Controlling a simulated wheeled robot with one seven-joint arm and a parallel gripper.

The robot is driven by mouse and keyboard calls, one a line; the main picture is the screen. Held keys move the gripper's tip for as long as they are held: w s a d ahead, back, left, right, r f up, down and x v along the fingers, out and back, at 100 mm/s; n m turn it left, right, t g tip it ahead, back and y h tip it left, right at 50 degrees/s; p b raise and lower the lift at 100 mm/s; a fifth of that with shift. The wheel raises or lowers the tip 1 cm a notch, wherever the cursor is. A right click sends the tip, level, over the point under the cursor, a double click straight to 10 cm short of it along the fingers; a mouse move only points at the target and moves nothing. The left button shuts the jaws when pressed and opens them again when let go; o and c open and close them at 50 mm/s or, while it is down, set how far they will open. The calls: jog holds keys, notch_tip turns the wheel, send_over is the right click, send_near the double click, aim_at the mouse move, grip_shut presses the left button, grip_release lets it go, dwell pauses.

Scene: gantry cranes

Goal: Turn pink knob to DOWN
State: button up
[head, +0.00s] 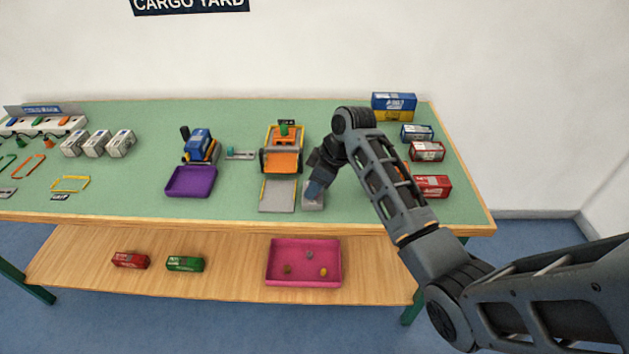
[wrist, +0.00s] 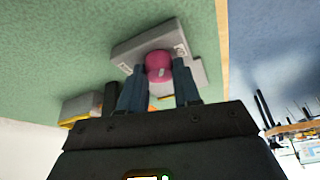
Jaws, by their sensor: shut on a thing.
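The pink knob (wrist: 159,66) sits on a grey control box with small printed labels, seen in the wrist view. My gripper (wrist: 160,80) has one finger on each side of the knob and is shut on it. In the head view my gripper (head: 314,187) is over the grey box (head: 312,203), at the front of the green table, right of the orange crane's grey ramp. There the knob is hidden by my gripper. The knob's pointing direction is too small to tell.
The orange crane (head: 283,160) stands just left of my gripper. A purple tray (head: 190,182) lies further left. Red containers (head: 432,187) stand to the right, partly behind my arm. A pink tray (head: 304,284) is on the lower shelf.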

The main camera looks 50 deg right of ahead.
jog(key=n+y, duration=0.1)
jog(key=n, duration=0.2)
jog(key=n+g+y, duration=0.1)
jog(key=n, duration=0.2)
jog(key=shift+w+d, duration=0.1)
jog(key=shift+w, duration=0.05)
jog(key=n+g+b, duration=0.1)
jog(key=n, duration=0.2)
jog(key=n+g+y+b, duration=0.1)
jog(key=n, duration=0.2)
jog(key=shift+w+d+n+g, duration=0.1)
jog(key=shift+w+n+g, duration=0.05)
jog(key=shift+n+g, duration=0.2)
jog(key=n+g, duration=0.1)
jog(key=n, duration=0.1)
jog(key=n+g, duration=0.1)
jog(key=n, duration=0.2)
jog(key=shift+w+r+n, duration=0.1)
jog(key=shift+r+n, duration=0.05)
jog(key=shift+n, duration=0.1)
jog(key=n+g+h, duration=0.1)
jog(key=n, duration=0.2)
jog(key=n+g+h+p, duration=0.1)
jog(key=n, duration=0.2)
jog(key=shift+w+p, duration=0.15)
jog(key=shift+p, duration=0.15)
jog(key=shift+n, duration=0.4)
jog(key=o, duration=1.1)
jog(key=shift+c, duration=0.2)
